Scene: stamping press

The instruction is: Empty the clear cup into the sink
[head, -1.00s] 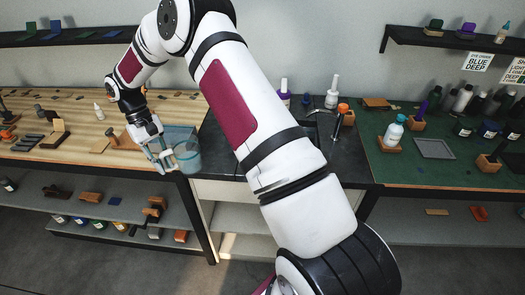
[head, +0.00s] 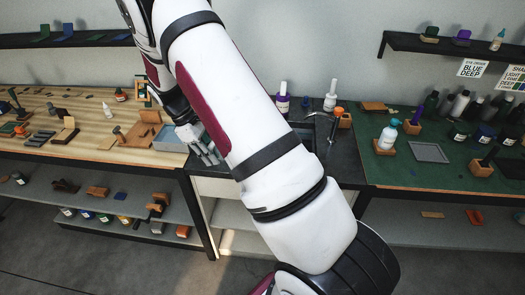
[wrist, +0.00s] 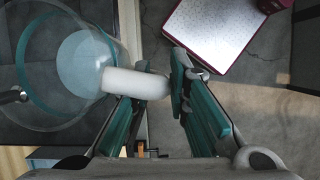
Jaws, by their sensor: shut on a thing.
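The clear cup (wrist: 75,62) fills the left of the wrist view, a see-through round vessel with a teal band and a pale blue disc inside. I cannot tell how much liquid it holds. Its white handle (wrist: 128,83) sits between the teal fingers of my gripper (wrist: 157,76), which is shut on it. In the head view my gripper (head: 208,153) is by the front edge of the counters, and the cup is hidden behind my arm. The sink (head: 303,127) is set in the dark middle counter, mostly covered by my arm, with a tap near it.
Purple-capped and white bottles (head: 330,97) stand behind the sink. The green bench (head: 400,176) on the right holds a white bottle, a grey tray and several jars.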

